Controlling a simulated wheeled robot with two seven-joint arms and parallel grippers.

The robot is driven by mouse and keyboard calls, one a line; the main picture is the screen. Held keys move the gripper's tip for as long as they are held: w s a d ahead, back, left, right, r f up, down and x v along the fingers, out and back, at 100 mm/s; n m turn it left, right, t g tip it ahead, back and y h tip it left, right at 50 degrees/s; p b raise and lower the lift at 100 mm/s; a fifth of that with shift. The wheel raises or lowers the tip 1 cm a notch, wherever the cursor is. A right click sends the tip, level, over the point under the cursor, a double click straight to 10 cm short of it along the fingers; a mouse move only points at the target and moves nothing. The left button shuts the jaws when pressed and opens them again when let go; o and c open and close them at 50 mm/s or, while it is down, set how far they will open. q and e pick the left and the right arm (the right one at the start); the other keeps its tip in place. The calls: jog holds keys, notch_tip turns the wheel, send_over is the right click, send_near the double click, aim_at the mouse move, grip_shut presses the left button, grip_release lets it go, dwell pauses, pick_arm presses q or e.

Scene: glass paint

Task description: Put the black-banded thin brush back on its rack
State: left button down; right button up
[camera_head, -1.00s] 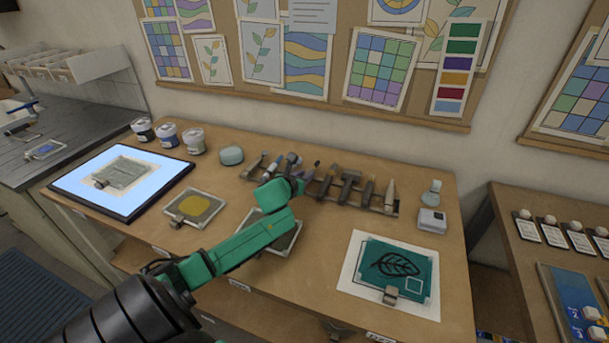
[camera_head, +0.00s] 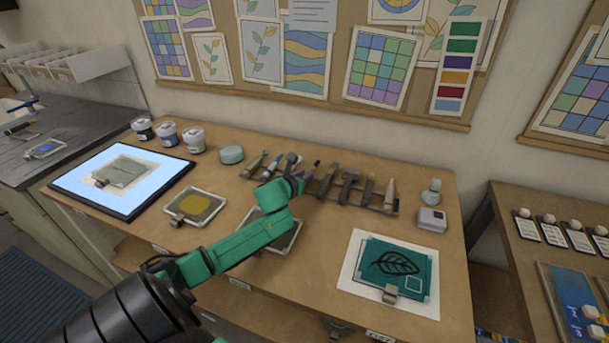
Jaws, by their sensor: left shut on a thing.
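My left gripper (camera_head: 300,181) is over the brush rack near the back of the wooden table. Its jaws are shut, and the thin brush in them is mostly hidden by the hand and too small to make out its band. The rack (camera_head: 396,209) holds a row of brushes and tools, with some left of my gripper and several right of it. A dark-tipped brush end (camera_head: 315,164) shows just beyond the gripper; I cannot tell whether it is the held one. My right gripper is out of view.
Paint jars (camera_head: 194,140) stand at the back left. A teal leaf plate (camera_head: 397,266) lies front right. A small bottle (camera_head: 431,192) and white box (camera_head: 432,219) stand right of the rack.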

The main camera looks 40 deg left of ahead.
pick_arm(q)
jog(key=c, duration=0.6)
grip_release()
jog(key=shift+s, duration=0.1)
jog(key=p+v, duration=0.1)
jog(key=v, duration=1.3)
jog(key=shift+s, duration=0.2)
